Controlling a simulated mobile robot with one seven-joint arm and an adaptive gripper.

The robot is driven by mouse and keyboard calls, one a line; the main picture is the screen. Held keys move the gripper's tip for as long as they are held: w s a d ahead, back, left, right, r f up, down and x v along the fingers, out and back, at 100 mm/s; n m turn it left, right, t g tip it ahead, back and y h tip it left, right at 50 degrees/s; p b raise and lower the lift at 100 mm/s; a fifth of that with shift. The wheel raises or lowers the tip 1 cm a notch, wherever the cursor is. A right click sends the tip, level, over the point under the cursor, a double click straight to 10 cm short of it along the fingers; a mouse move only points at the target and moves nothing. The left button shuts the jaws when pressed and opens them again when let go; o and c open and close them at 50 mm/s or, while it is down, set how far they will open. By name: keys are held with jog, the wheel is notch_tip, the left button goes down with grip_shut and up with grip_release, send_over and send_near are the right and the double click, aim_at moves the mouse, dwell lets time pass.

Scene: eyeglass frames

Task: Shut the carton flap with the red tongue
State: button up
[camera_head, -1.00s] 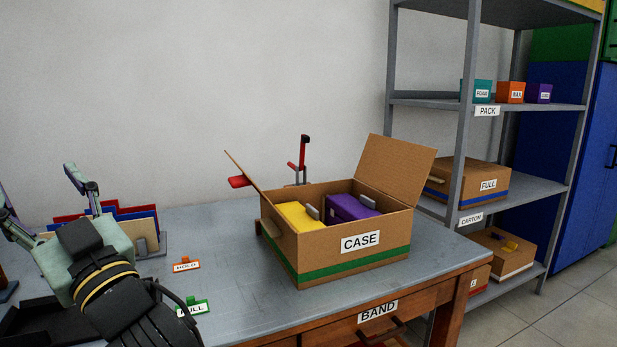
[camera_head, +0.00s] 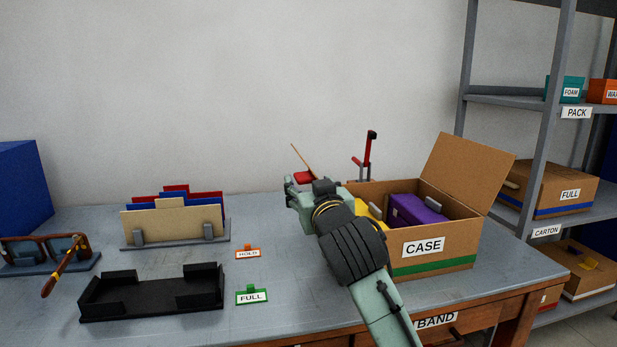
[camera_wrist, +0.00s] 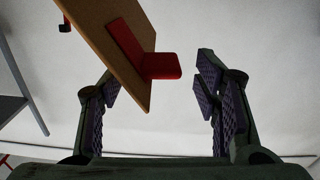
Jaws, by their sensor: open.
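The brown carton labelled CASE (camera_head: 472,238) stands open on the bench, with a yellow item (camera_head: 372,210) and a purple item (camera_head: 416,210) inside. Its left flap (camera_head: 301,159) stands up and leans outward, mostly hidden behind my gripper. The red tongue (camera_head: 304,177) shows just above my gripper (camera_head: 291,186), which is at the carton's left side. In the wrist view the flap (camera_wrist: 98,38) slants in from the top, and the red tongue (camera_wrist: 150,58) appears between the open fingers (camera_wrist: 157,84). No contact is visible. The right flap (camera_head: 468,172) also stands open.
A red-and-black upright tool (camera_head: 370,149) stands behind the carton. A black tray (camera_head: 150,296), a folder rack (camera_head: 172,218) and eyeglasses (camera_head: 45,250) are at the left. HOLD (camera_head: 248,253) and FULL (camera_head: 251,296) signs stand mid-bench. Shelves (camera_head: 537,105) rise at the right.

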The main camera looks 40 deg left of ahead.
aim_at(305, 176)
jog(key=shift+x, duration=2)
jog(key=shift+c, duration=0.3)
grip_shut()
